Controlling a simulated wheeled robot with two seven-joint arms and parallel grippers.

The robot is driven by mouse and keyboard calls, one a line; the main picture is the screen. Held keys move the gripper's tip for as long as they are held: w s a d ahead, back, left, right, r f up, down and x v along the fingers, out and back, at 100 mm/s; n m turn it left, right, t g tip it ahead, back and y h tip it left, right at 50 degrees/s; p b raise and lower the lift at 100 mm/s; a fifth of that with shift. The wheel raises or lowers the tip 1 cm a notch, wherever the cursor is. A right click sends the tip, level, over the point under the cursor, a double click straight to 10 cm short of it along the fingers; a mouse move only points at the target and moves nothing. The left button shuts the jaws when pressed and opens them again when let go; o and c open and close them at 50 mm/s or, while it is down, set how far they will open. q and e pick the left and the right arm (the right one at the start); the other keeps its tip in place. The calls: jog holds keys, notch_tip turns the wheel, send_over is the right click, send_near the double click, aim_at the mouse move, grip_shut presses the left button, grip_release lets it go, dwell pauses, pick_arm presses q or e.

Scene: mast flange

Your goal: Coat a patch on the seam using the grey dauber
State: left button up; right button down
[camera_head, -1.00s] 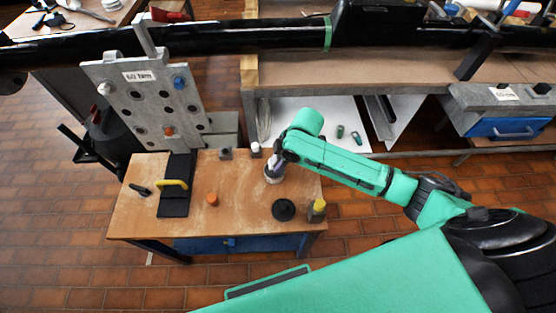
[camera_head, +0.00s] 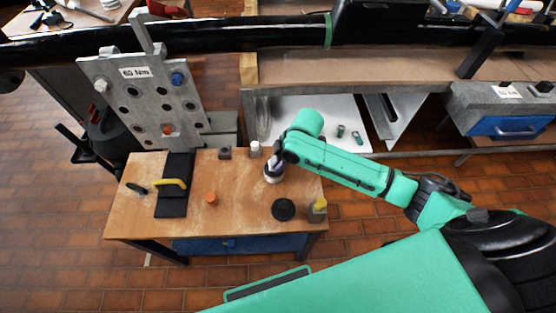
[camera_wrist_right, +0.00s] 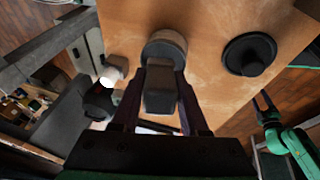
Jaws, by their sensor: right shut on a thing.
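My right gripper (camera_head: 277,160) points down at the back right of the wooden bench. In the right wrist view its fingers (camera_wrist_right: 160,100) are shut on the dark grey block-shaped handle of the grey dauber (camera_wrist_right: 161,92). Below the handle is a round grey piece with a pale rim (camera_wrist_right: 165,48); it shows under the gripper in the head view (camera_head: 273,176), at the bench top. I cannot tell whether it is lifted. My left gripper (camera_wrist_right: 264,102) is small at the right of the wrist view, its fingers apart. I cannot make out the seam.
The bench (camera_head: 235,230) also carries a black disc (camera_head: 284,210), a yellow-topped block (camera_head: 318,209), an orange cap (camera_head: 211,198), a white-topped piece (camera_head: 255,149) and a black mat (camera_head: 173,205). A bolted flange plate (camera_head: 145,105) and black mast (camera_head: 230,40) stand behind.

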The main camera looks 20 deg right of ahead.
jog(key=shift+f, duration=0.45)
jog(key=shift+s, duration=0.1)
dwell(1.8)
notch_tip(320, 180, up, 7)
jog(key=p, duration=0.8)
jog(key=shift+r+p, duration=0.15)
jog(key=shift+p, duration=0.2)
